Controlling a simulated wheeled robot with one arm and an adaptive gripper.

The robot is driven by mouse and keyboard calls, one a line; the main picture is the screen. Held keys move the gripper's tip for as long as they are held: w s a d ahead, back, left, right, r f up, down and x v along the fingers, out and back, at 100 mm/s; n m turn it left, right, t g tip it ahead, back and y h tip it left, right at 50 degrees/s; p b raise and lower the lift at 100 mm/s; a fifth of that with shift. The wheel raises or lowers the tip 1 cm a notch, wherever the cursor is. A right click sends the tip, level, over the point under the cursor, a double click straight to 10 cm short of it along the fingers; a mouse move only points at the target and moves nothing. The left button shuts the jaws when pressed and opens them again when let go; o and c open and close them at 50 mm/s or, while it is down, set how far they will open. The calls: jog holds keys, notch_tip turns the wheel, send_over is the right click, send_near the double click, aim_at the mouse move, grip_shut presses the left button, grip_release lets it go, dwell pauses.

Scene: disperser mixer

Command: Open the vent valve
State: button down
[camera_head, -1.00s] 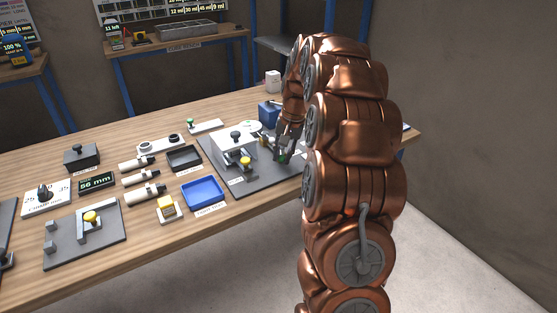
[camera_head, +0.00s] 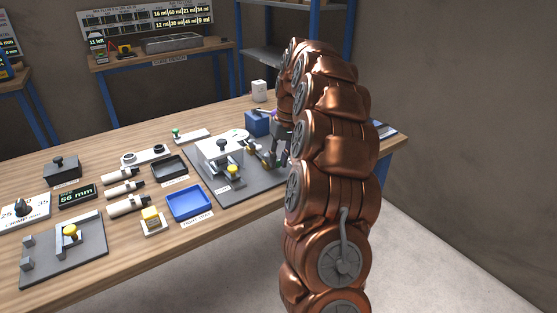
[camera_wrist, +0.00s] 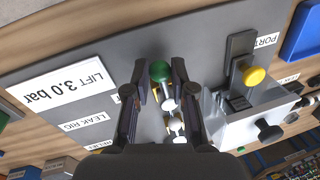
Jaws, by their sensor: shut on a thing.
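My gripper (camera_wrist: 160,85) is shut on a green round knob (camera_wrist: 160,71), with one finger on each side of it in the wrist view. The knob belongs to the grey leak rig plate (camera_wrist: 135,30). Its own label is mostly hidden behind a finger, so I cannot read whether it says vent. In the head view my gripper (camera_head: 277,156) is low over the right part of the plate (camera_head: 235,193), and my arm hides part of it. Two pale round-topped parts (camera_wrist: 175,122) stand in line with the green knob, between my fingers in the wrist view.
A light block with a black knob (camera_head: 219,150) and a yellow knob (camera_wrist: 253,75) stand beside my gripper on the plate. A blue box (camera_head: 257,123) stands behind. A blue tray (camera_head: 190,203) lies in front left. A "LIFT 3.0 bar" display (camera_wrist: 62,82) is on the plate.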

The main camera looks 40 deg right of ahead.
dwell(0.3)
jog(key=c, duration=1)
grip_release()
jog(key=shift+r, duration=0.1)
jog(key=r, duration=0.2)
jog(key=d+r, duration=0.1)
jog(key=r, duration=0.4)
jog(key=shift+s+d+r, duration=0.1)
jog(key=shift+s+d, duration=0.05)
jog(key=shift+d, duration=0.1)
